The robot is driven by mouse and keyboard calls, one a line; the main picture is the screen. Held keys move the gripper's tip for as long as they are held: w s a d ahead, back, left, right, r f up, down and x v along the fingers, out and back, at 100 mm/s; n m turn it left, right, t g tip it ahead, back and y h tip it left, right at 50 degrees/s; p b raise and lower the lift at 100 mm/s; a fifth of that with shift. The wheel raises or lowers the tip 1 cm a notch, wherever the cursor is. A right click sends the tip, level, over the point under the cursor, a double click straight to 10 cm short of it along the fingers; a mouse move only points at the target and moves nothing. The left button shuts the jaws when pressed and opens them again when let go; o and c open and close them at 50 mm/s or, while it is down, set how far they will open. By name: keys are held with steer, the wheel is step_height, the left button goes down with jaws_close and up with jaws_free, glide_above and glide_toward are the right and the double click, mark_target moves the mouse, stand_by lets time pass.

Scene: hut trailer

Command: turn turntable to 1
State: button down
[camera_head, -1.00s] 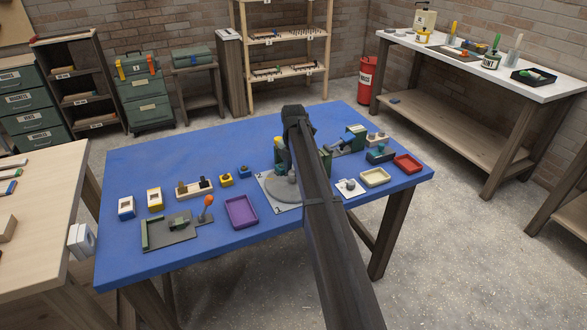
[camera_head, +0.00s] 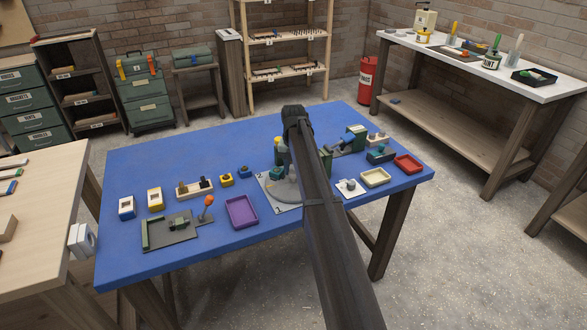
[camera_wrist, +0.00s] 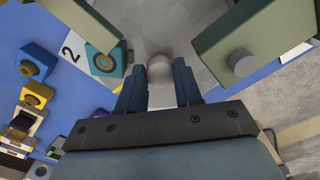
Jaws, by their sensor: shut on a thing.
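The turntable is a grey disc (camera_head: 285,191) on a pale square plate on the blue table, partly hidden by my arm in the head view. In the wrist view, its grey surface (camera_wrist: 160,18) lies beyond my fingers. My gripper (camera_wrist: 159,73) is low over the disc, with its dark fingers on either side of a round grey knob (camera_wrist: 160,66), and is shut on it. A mark "2" (camera_wrist: 71,49) shows on the plate at the left. No mark "1" is readable.
A green block with a grey peg (camera_wrist: 240,63) stands close to the right of my fingers, and another green block (camera_wrist: 85,15) at upper left. A purple tray (camera_head: 242,212) lies left of the turntable. The back left of the blue table (camera_head: 190,150) is clear.

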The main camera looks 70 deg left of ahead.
mark_target(293, 171)
steer(key=shift+n, duration=0.5)
stand_by(0.3)
steer(key=c, duration=1)
jaws_free()
steer(key=shift+c, duration=0.2)
step_height(293, 171, up, 14)
